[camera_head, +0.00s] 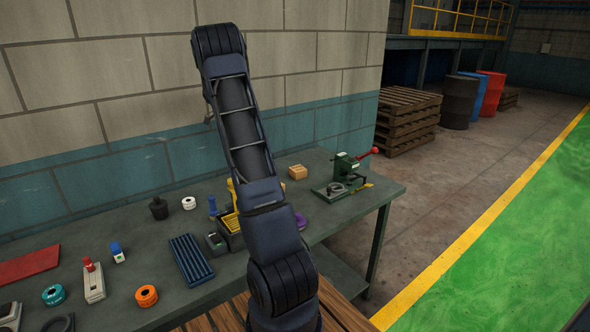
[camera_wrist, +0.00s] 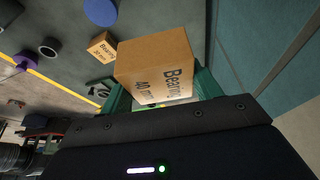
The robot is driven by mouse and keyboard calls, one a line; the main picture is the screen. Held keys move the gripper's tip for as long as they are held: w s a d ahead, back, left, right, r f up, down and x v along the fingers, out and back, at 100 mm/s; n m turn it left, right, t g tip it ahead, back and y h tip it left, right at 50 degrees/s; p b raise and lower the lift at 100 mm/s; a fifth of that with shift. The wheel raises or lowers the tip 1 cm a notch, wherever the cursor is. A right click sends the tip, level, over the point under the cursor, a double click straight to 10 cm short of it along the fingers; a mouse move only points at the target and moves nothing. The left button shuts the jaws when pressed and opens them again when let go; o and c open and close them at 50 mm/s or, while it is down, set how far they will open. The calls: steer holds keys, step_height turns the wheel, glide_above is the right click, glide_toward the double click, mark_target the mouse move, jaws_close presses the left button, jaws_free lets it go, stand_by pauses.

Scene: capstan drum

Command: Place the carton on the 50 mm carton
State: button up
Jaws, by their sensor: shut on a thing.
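A tan carton (camera_wrist: 152,62) marked "Bearing 40 mm" fills the middle of the wrist view. My gripper (camera_wrist: 163,90) is shut on it, with one green finger on each side. A second tan carton (camera_wrist: 102,46), also marked "Bearing", stands on the bench below and beyond the held one, apart from it. Its size print is too small to read surely. In the head view a carton (camera_head: 298,172) stands on the bench near the wall, left of the green vise. My gripper and the held carton do not show in the head view.
The bench (camera_head: 150,240) has a green vise (camera_head: 342,172) at its right end. A purple ring (camera_head: 300,221), a blue ribbed tray (camera_head: 191,260) and a yellow bin (camera_head: 232,222) stand nearby. The wall runs close behind. Small bare patches lie around the bench carton.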

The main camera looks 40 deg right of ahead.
steer(key=s+d+r, duration=0.1)
steer(key=s+d, duration=0.2)
steer(key=d, duration=0.4)
steer(key=s+d+r, duration=0.1)
steer(key=s+d, duration=0.1)
steer(key=d, duration=0.6)
steer(key=n, duration=0.1)
glide_above(300, 167)
steer(key=a, duration=0.2)
step_height(300, 167, down, 19)
steer(key=shift+s+d+r, duration=0.1)
steer(key=shift+d+r, duration=0.05)
steer(key=shift+r, duration=0.05)
steer(key=shift+f, duration=0.15)
steer(key=o, duration=1.1)
